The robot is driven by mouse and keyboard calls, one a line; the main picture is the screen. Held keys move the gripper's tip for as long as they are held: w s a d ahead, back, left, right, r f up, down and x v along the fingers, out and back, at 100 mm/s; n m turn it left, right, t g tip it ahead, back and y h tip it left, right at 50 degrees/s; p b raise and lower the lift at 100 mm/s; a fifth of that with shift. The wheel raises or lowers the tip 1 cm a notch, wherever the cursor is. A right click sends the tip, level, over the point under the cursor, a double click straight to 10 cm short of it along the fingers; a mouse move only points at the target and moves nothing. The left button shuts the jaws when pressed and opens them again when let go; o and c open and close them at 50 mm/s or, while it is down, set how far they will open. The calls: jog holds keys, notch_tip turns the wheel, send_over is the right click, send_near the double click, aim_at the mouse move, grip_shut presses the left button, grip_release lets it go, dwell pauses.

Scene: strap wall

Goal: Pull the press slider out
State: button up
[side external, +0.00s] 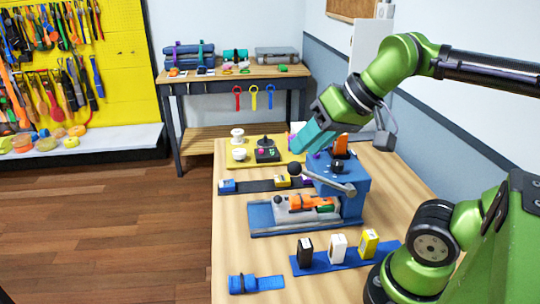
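A blue press (352,188) stands on the wooden table, with a lever (335,186) across its front that ends in a dark ball. The press slider looks like the light grey block (290,214) on the press's blue base (262,217). Orange and green pieces (312,201) sit on the slider, and a small knob (277,200) is at its left end. Its right end goes under or beside the press body; I cannot tell which. My gripper (298,147) is teal, above and behind the press, apart from the slider. Its fingers are too small to read.
Three small boxes (338,248) stand on a blue strip at the front. A blue strap (256,283) lies front left. A dark strip (252,186) with small items and a yellow board (240,158) lie behind the press. A back table (240,72) stands beyond.

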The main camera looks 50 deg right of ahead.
jog(key=w+d+m+g, duration=0.3)
jog(key=w+d+m, duration=0.2)
jog(key=m, duration=0.1)
jog(key=m+g+h, duration=0.2)
jog(key=m, duration=0.4)
send_over(279, 196)
jog(key=s, duration=0.3)
notch_tip(279, 196, down, 7)
jog(key=w+f, duration=0.1)
jog(key=f, duration=0.4)
jog(key=w+f, duration=0.1)
jog(key=f, duration=0.5)
jog(key=w+f, duration=0.1)
jog(key=f, duration=0.5)
jog(key=shift+c, duration=0.3)
jog(key=shift+r, duration=0.1)
grip_shut()
